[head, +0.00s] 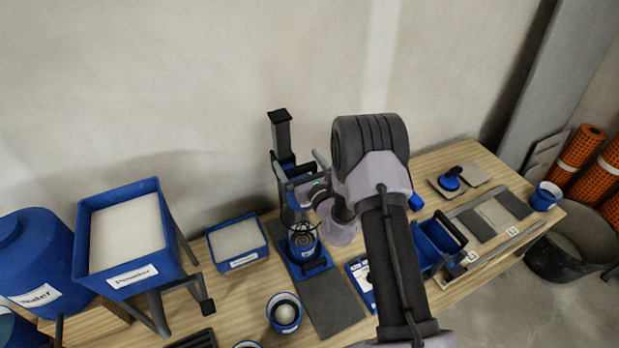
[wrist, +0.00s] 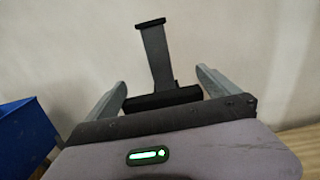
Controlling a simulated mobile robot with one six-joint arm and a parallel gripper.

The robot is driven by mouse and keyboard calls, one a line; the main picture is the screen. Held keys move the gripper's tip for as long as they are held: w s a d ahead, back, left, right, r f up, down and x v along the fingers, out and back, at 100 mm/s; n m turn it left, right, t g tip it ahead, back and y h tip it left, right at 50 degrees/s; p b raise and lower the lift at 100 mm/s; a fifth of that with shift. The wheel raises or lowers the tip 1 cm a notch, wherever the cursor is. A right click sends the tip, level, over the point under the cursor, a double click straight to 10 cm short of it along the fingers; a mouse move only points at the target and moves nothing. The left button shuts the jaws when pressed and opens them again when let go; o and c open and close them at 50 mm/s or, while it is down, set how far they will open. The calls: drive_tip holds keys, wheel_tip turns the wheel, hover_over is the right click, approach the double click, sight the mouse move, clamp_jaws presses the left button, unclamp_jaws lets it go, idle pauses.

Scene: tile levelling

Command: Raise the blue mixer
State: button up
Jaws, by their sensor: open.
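The blue mixer stands at the back of the table, with a dark upright column (head: 283,133) and a dark grey base plate (head: 333,303). A blue-rimmed container with a whisk-like coil (head: 303,238) sits low in front of the column. My gripper (head: 295,154) is open at the column, around mid-height. In the wrist view the column (wrist: 156,55) rises beyond my gripper (wrist: 160,77), and a dark crossbar (wrist: 162,98) lies between the two fingers with gaps visible. My gripper and arm hide part of the mixer head.
A blue powder hopper (head: 127,275) on legs and a blue water tank (head: 35,250) stand left. A shallow blue tray (head: 237,262) and a small blue-rimmed bucket (head: 284,312) are near the mixer. Tiles and a blue carrier (head: 437,242) lie right. The wall is close behind.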

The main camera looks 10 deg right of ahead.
drive_tip(key=s+d+b, duration=0.2)
drive_tip(key=s+d, duration=0.1)
drive_tip(key=s, duration=1.2)
drive_tip(key=shift+s, duration=0.4)
